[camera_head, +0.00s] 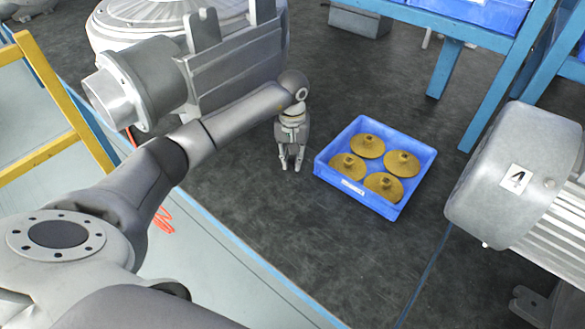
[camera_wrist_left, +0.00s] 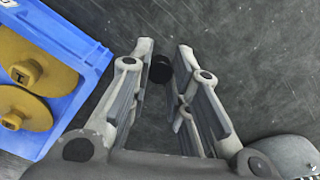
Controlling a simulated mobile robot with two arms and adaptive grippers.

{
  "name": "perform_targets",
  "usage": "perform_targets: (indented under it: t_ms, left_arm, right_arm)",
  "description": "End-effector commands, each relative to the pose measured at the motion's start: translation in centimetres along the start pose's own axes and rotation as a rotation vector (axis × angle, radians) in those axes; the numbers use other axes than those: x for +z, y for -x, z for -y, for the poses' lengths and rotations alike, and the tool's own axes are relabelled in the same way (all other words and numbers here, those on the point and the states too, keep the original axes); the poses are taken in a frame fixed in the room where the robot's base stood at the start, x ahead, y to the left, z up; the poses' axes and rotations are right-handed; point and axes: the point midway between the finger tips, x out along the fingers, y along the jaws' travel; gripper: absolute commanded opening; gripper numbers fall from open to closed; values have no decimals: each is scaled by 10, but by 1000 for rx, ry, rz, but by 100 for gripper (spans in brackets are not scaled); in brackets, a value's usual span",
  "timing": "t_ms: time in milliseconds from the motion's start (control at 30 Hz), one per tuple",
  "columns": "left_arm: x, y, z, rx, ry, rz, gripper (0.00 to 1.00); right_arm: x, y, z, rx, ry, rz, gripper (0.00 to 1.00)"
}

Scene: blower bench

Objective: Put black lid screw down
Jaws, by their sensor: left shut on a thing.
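My left gripper (camera_head: 291,163) points down over the dark floor, just left of the blue crate. In the left wrist view, the black lid screw (camera_wrist_left: 160,70) is a small dark cylinder between the tips of my left gripper (camera_wrist_left: 164,58), and the gripper is shut on it. Dark floor shows behind the screw. I cannot make out the screw in the head view, and its exact height above the floor is unclear. My right gripper is not in view.
The blue crate (camera_head: 323,168) holds several brass-coloured discs with raised hubs. A grey motor (camera_head: 495,165) stands at the right, and a large grey blower (camera_head: 140,80) at the upper left. A blue-legged table (camera_head: 447,68) stands behind. Dark floor (camera_head: 310,235) in front of the crate is clear.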

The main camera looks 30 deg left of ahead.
Motion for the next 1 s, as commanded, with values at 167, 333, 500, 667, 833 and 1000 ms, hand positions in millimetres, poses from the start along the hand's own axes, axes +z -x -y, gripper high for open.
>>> perform_targets:
  t_ms: [167,333,500,667,833,1000]
  left_arm:
    - [2,-30,-1,0,-1,2,0]
    - [1,-29,-1,0,-1,0,0]
    - [1,-32,0,-1,-1,0,0]
    - [1,-32,-1,-1,-2,1,30]
    - [1,-32,-1,-1,-1,1,40]
    - [1,-32,-1,-1,-1,1,40]
  right_arm:
    - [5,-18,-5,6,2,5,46]
    - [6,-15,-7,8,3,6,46]
    - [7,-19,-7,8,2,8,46]
    - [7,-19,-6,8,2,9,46]
    - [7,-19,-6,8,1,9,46]
    - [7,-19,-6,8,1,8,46]
